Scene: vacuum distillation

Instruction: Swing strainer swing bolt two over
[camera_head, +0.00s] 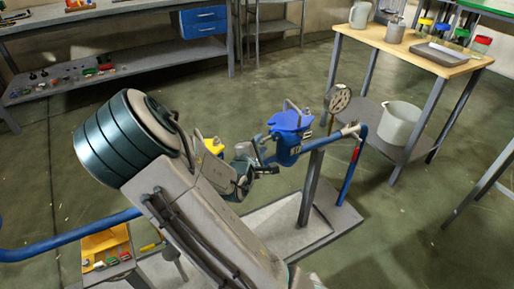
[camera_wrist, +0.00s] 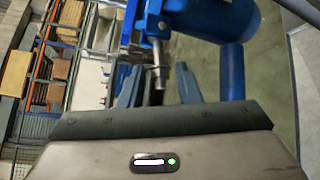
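The blue strainer (camera_head: 288,150) stands on the blue pipework in the head view, with a brighter blue lid (camera_head: 291,120) and a handle on top. Its blue body (camera_wrist: 215,15) fills the upper part of the wrist view. A grey metal swing bolt (camera_wrist: 158,68) hangs beside the body; I cannot tell which number it is. My gripper (camera_head: 272,158) is just left of the strainer in the head view. In the wrist view its two fingers (camera_wrist: 158,88) are apart, one on each side of the bolt. Contact with the bolt cannot be made out.
A round gauge (camera_head: 339,98) and a pipe with a red-marked post (camera_head: 354,152) stand right of the strainer. A grey post (camera_head: 311,188) rises from the base plate (camera_head: 335,215). A wooden-topped table (camera_head: 400,45) holds vessels, with a pale bucket (camera_head: 399,123) below. Open floor lies behind.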

